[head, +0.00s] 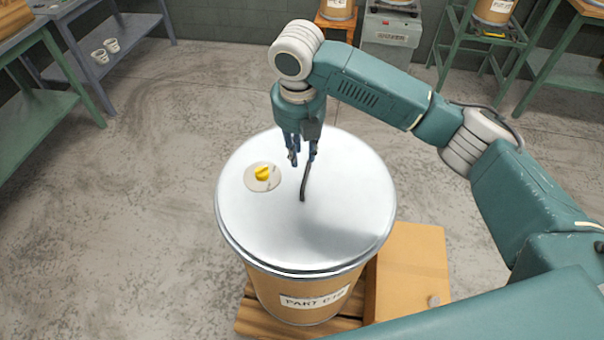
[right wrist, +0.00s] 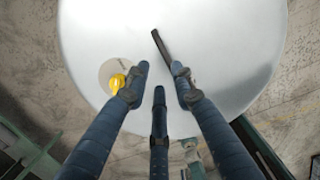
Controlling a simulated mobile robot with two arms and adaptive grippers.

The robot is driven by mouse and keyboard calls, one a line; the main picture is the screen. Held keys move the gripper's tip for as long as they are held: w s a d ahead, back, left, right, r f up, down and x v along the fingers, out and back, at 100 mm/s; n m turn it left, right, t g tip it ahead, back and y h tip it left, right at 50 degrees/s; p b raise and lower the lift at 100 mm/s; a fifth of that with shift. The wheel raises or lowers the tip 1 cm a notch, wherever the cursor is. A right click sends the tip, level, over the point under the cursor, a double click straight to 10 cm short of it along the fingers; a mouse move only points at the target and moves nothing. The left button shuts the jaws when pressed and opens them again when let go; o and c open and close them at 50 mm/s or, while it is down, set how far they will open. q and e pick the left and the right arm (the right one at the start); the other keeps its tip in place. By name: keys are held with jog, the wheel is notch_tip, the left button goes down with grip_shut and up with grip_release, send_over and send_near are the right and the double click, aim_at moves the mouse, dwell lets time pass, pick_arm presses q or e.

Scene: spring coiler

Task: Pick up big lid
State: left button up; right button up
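The big lid (head: 345,190) is a round, shiny silver disc lying flat on a brown drum (head: 270,285). A thin dark handle (head: 304,184) stands out near its middle; it also shows in the right wrist view (right wrist: 160,48). My right gripper (head: 302,158) points down above the lid, close to the handle. In the right wrist view its three fingers (right wrist: 159,76) are spread with nothing between them, and the handle lies just beyond the tips. Whether a fingertip touches the handle is hard to tell. My left gripper is not in view.
A pale round disc (head: 252,184) with a yellow knob (head: 262,173) sits on the lid's left. The drum stands on a wooden pallet (head: 245,318) beside a tan box (head: 415,265). Green tables (head: 40,125) stand at left and back. Floor to the left is clear.

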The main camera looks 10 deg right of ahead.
aim_at(305, 174)
jog(key=f, duration=0.2)
jog(key=s+f, duration=0.1)
jog(key=shift+d+f, duration=0.3)
jog(key=shift+w+f+p, duration=0.15)
jog(key=shift+f+p, duration=0.15)
jog(key=shift+f, duration=0.3)
jog(key=shift+w+f+p, duration=0.15)
jog(key=shift+f+p, duration=0.15)
jog(key=shift+f, duration=0.25)
jog(key=shift+w+d+f, duration=0.1)
jog(key=shift+f, duration=1.35)
jog(key=shift+c, duration=0.5)
grip_shut()
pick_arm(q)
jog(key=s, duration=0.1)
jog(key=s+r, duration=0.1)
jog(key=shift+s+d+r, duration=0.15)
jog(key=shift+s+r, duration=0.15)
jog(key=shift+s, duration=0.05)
pick_arm(e)
jog(key=shift+w+r, duration=0.1)
jog(key=shift+w, duration=0.05)
